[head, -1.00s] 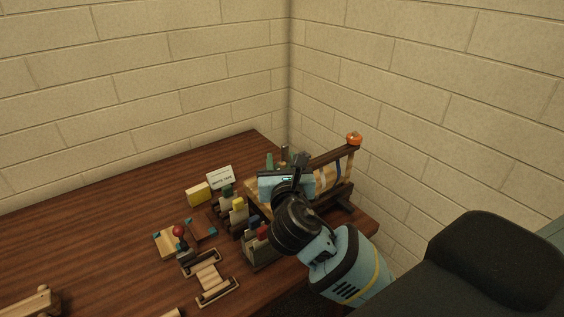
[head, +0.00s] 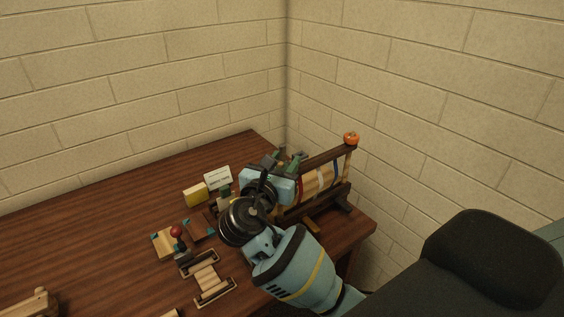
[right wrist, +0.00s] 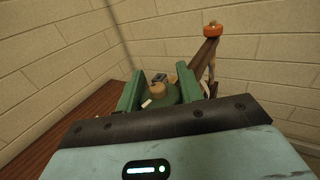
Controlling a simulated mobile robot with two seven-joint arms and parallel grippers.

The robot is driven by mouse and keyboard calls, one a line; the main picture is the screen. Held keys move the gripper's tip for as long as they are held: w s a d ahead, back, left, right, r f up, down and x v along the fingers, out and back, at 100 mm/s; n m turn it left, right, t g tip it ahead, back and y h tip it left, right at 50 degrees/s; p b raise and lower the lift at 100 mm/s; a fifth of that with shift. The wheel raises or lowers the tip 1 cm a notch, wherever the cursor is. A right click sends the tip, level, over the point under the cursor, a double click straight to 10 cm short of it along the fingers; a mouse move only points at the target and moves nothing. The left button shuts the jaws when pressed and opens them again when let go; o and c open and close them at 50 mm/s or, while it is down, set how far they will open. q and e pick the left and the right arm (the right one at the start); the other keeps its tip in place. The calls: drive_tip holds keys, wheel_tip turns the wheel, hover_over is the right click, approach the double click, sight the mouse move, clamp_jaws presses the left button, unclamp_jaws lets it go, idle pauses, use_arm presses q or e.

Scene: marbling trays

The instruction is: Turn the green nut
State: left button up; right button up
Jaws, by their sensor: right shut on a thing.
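The green nut (right wrist: 163,97) shows in the right wrist view as a dark green round piece with a white mark and a tan stub above it. It sits between the two green fingers of my right gripper (right wrist: 161,86), which is shut on it. In the head view my right gripper (head: 284,161) is at the near-left end of a wooden frame (head: 320,160) with coloured strips, by the wall corner. The nut is hidden there behind the gripper and wrist. My left gripper is not in view.
An orange round piece (head: 351,138) tops the frame's far end. A white card (head: 218,177), a yellow block (head: 195,194), a red-knobbed piece (head: 176,232) and a wooden rack (head: 212,285) stand to the left. The table's (head: 90,230) left side is largely clear.

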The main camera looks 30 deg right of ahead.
drive_tip(key=shift+m+g+h, duration=0.3)
drive_tip(key=shift+m+g, duration=0.1)
drive_tip(key=shift+g, duration=0.2)
drive_tip(key=shift+s, duration=0.1)
drive_tip(key=o, duration=1)
drive_tip(key=v, duration=0.7)
drive_tip(key=shift+s+a, duration=0.15)
drive_tip(key=shift+a, duration=0.25)
